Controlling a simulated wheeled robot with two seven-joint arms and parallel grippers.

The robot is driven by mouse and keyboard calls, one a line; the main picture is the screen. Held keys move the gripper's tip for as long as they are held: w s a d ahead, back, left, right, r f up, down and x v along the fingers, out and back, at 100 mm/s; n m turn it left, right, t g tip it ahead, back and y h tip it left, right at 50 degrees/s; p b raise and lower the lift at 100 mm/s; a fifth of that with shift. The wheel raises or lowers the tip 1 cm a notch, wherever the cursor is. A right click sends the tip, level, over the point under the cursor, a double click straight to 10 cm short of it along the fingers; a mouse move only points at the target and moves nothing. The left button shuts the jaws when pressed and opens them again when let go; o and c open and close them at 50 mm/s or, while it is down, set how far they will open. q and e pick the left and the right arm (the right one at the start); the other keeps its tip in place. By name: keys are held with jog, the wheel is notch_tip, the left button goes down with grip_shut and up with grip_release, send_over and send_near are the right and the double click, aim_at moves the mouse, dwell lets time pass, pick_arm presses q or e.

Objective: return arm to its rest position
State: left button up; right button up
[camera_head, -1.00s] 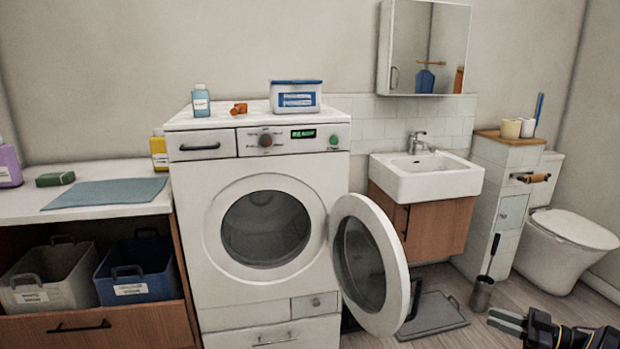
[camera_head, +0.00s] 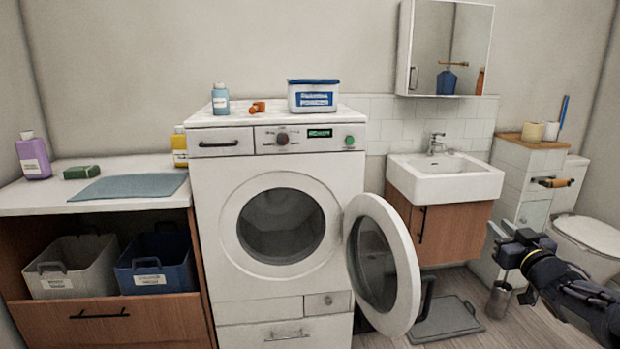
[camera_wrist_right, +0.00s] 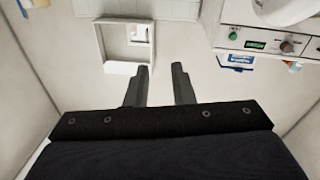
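My right arm (camera_head: 580,300) comes in from the lower right of the head view. Its gripper (camera_head: 498,244) is in the air in front of the tiled ledge and toilet, to the right of the washing machine's open door. In the right wrist view the two fingers (camera_wrist_right: 160,86) stand apart with nothing between them. That view is upside down and shows the wall, mirror cabinet and part of the machine's panel. My left gripper is not in view.
The washing machine (camera_head: 210,250) stands mid-view with its round door (camera_head: 408,262) swung open to the right. A sink (camera_head: 455,188) on a wooden cabinet, a toilet (camera_head: 590,240) and a brush holder (camera_head: 499,300) are near my right arm. A grey scale-like mat (camera_head: 447,318) lies on the floor.

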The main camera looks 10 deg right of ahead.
jog(key=s+a+f+g+y, duration=0.2)
jog(key=s+a+f+g, duration=0.25)
jog(key=s+a, duration=0.65)
jog(key=s+a+f+g+y, duration=0.35)
jog(key=s+a+f, duration=0.25)
jog(key=s+a, duration=0.5)
jog(key=s+a+f+g+y, duration=0.2)
jog(key=s+a+f+g, duration=0.45)
jog(key=a, duration=0.65)
notch_tip(320, 180, up, 18)
jog(key=s+t+p, duration=0.1)
jog(key=p, duration=1.6)
jog(key=shift+r+m, duration=0.25)
jog(key=shift+m, duration=0.15)
jog(key=shift+s+t+h, duration=0.1)
jog(key=shift+t+h, duration=0.15)
